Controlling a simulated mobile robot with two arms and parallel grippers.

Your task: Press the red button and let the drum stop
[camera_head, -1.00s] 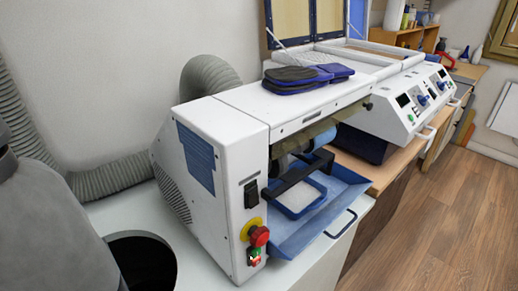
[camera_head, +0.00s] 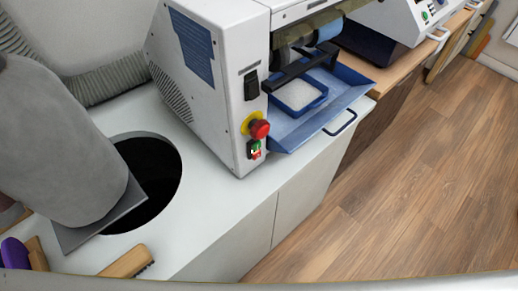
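The white grinding machine (camera_head: 228,125) stands on the white cabinet. On its narrow front panel is a red mushroom-shaped button (camera_head: 260,129) on a yellow ring. Just below it is a small switch (camera_head: 254,149) with a green and a red part. A black rocker switch (camera_head: 251,85) sits higher on the same panel. The drum (camera_head: 312,32) shows partly under the machine's hood, above a blue tray (camera_head: 320,118); I cannot tell whether it turns. Neither of my grippers is in view, and nothing touches the button.
A round dark hole (camera_head: 160,185) is in the white cabinet top (camera_head: 190,225), with a large grey cylinder (camera_head: 65,140) beside it. A wooden brush (camera_head: 128,262) lies at the front edge. Wooden floor (camera_head: 420,170) is clear at right.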

